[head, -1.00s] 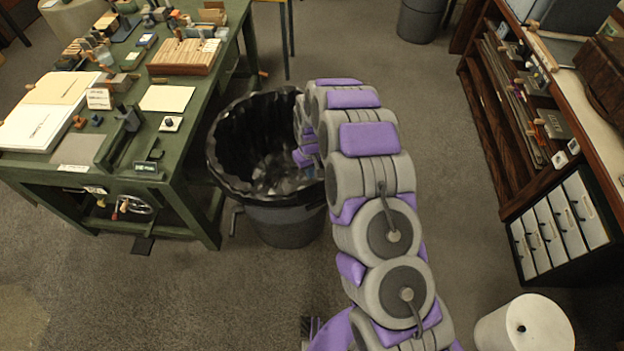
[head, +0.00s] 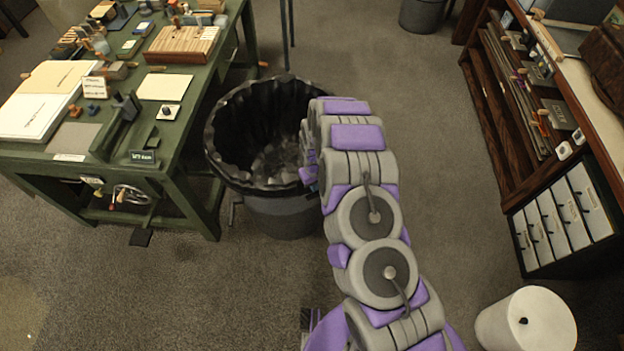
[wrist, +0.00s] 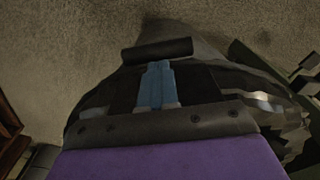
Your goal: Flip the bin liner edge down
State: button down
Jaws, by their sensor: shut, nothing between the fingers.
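The black bin liner (head: 240,120) lines a round grey bin (head: 285,218) beside the green table. Its crinkled edge lies over the rim at the front and left; the right part of the rim is hidden behind my arm. In the head view my gripper is mostly hidden by my arm, at the right side of the bin. In the wrist view my gripper (wrist: 156,72) has its blue fingers together and empty, in front of the bin's side. Shiny dark liner (wrist: 262,100) shows right of the fingers. I cannot tell whether the fingers touch it.
The green table (head: 175,190) with trays and tools stands close to the bin's left. A wooden shelf unit (head: 497,130) with white file boxes (head: 560,218) is at the right. A white cylinder (head: 525,322) stands at lower right. Open carpet lies between bin and shelf.

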notch_tip(320, 180, down, 7)
jog(key=shift+r+b, duration=0.2)
jog(key=shift+b, duration=0.85)
jog(key=shift+s, duration=0.1)
notch_tip(320, 180, up, 13)
jog(key=p, duration=0.3)
send_over(314, 195)
jog(key=w+a, duration=0.1)
jog(key=w, duration=0.4)
jog(key=shift+s+a, duration=0.2)
jog(key=shift+a, duration=0.1)
